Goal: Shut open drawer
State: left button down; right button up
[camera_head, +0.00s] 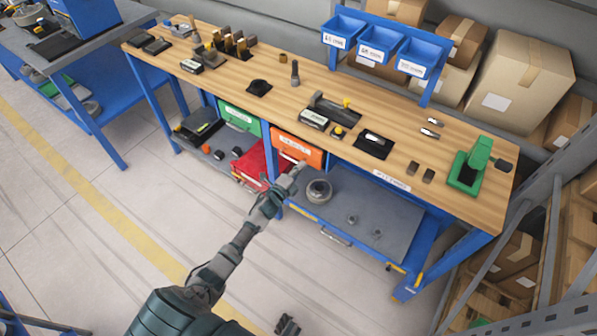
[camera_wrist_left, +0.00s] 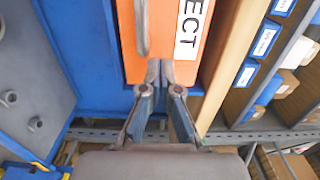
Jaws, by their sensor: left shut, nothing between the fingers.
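The orange drawer (camera_head: 297,149) is under the wooden bench top, right of the green drawer (camera_head: 239,120). Its front, with a handle and a white label ending in "ECT", fills the middle of the left wrist view (camera_wrist_left: 165,45). I cannot tell for sure how far it stands out from the bench. My left gripper (camera_head: 297,168) is shut and empty, its fingertips (camera_wrist_left: 160,70) at the lower part of the orange front, beside the handle; contact is hard to judge. My right gripper (camera_head: 287,326) shows at the bottom edge of the head view, its jaws unclear.
The wooden bench top (camera_head: 400,150) carries tools, small parts and a green press (camera_head: 468,168). The floor in front is clear.

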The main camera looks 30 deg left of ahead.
pick_arm(q)
jog(key=s+p, duration=0.1)
jog(key=s, duration=0.9)
jog(key=s+d+f+n+g+y+p, duration=0.1)
jog(key=s+d+f+n+g, duration=0.1)
jog(key=s+f+n+g, duration=0.45)
jog(key=s+d+f+n+g+y+p, duration=0.1)
jog(key=s+d+f+n+y, duration=0.15)
jog(key=s+f, duration=0.75)
jog(key=s+d+f+n+g+h, duration=0.1)
jog(key=s+d+f+n+g, duration=0.2)
jog(key=s+f, duration=0.4)
jog(key=s+d+f+n+g+h+p, duration=0.1)
jog(key=s+d+f+n+g, duration=0.3)
jog(key=s, duration=1)
notch_tip(320, 180, down, 3)
jog(key=shift+d+f+n+g+p, duration=0.1)
jog(key=shift+d+n+g+p, duration=0.2)
jog(key=shift+d+g, duration=0.55)
pick_arm(e)
jog(key=s+d+f, duration=0.1)
jog(key=s+f, duration=0.3)
jog(key=f, duration=0.7)
jog(key=shift+s+f+g, duration=0.3)
jog(key=shift+s+f, duration=0.1)
